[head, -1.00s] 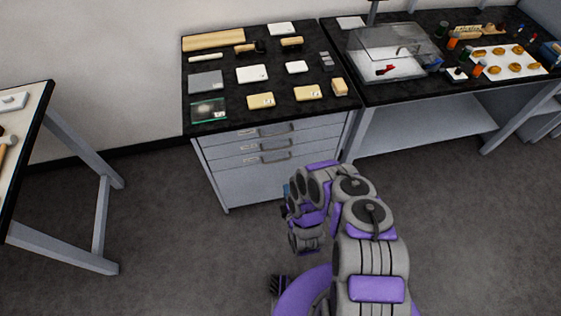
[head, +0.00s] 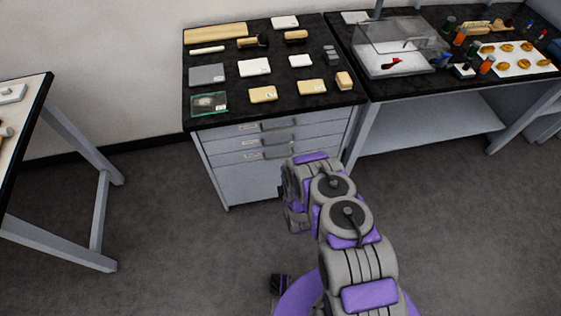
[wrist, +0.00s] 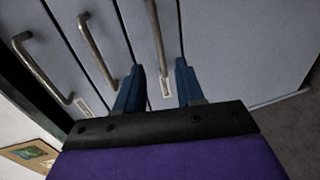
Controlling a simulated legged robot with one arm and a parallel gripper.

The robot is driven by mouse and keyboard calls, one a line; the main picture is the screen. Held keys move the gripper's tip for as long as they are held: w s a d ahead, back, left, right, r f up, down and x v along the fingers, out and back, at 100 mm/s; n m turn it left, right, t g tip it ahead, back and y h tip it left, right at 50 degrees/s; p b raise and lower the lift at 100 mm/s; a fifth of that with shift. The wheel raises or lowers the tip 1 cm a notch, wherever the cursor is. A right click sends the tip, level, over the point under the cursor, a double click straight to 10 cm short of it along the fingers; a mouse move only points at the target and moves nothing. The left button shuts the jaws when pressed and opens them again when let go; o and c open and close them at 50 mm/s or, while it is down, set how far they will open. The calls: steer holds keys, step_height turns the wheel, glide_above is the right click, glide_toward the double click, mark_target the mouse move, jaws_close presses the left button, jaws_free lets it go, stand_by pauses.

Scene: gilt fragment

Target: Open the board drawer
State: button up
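The drawer cabinet (head: 248,185) stands under the black worktop, with stacked drawers that look shut. In the wrist view three bar handles show: the top handle (wrist: 42,68), the middle handle (wrist: 97,48) and the lowest handle (wrist: 156,45). Each has a small label, too small to read, so I cannot tell which is the board drawer. My gripper (wrist: 158,78) is open, its blue fingers pointing at the cabinet front. The lowest handle shows between the fingers; I cannot tell if they touch it. In the head view my arm hides the gripper.
The worktop (head: 293,75) holds pale blocks, cards and a brush. A clear box (head: 395,48) and a white tray (head: 517,68) with several small pieces stand on the right bench. Another table (head: 45,88) is at left. The floor between it and the cabinet is clear.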

steer(key=b+x, duration=0.2)
steer(key=x, duration=0.7)
jaws_close()
stand_by(0.5)
